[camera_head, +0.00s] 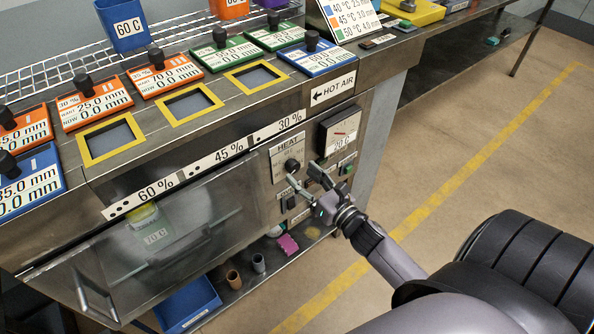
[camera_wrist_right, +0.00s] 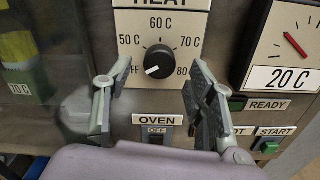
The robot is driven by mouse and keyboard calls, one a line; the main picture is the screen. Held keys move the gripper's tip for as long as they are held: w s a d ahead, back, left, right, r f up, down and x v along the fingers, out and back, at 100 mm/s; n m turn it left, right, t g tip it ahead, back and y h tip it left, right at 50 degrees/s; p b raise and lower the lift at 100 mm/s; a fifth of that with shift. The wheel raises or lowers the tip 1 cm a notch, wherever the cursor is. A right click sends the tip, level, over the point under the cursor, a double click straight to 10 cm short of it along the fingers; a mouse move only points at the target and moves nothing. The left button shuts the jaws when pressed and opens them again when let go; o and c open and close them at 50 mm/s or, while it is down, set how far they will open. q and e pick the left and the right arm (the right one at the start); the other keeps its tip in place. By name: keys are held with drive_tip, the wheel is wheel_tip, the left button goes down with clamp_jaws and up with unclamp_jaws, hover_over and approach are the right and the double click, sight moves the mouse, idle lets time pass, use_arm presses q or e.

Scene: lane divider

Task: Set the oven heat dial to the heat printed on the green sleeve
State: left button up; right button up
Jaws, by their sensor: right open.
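The heat dial (camera_head: 292,166) is a round black knob on the oven's front panel. In the right wrist view the dial (camera_wrist_right: 159,61) has its white mark pointing lower left, at OFF; the scale around it reads 50 C to 80. A sleeve (camera_head: 157,236) with a "70 C" label shows behind the oven's glass door, dull green through the glass; it also shows in the right wrist view (camera_wrist_right: 22,90). My right gripper (camera_head: 303,176) is open just in front of the dial, its fingers apart on either side, not visibly touching it. My left gripper is not in view.
An OVEN switch (camera_wrist_right: 157,137) reading OFF sits below the dial. A gauge (camera_wrist_right: 290,45) labelled 20 C and a green START button (camera_wrist_right: 270,145) are at the right. The door handle (camera_head: 95,295) is at lower left. Open floor (camera_head: 470,150) lies right of the bench.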

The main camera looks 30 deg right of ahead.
sight(295, 169)
drive_tip(key=shift+w+a, duration=0.1)
drive_tip(key=shift+w, duration=1.5)
drive_tip(key=c, duration=1.1)
drive_tip(key=shift+c, duration=0.2)
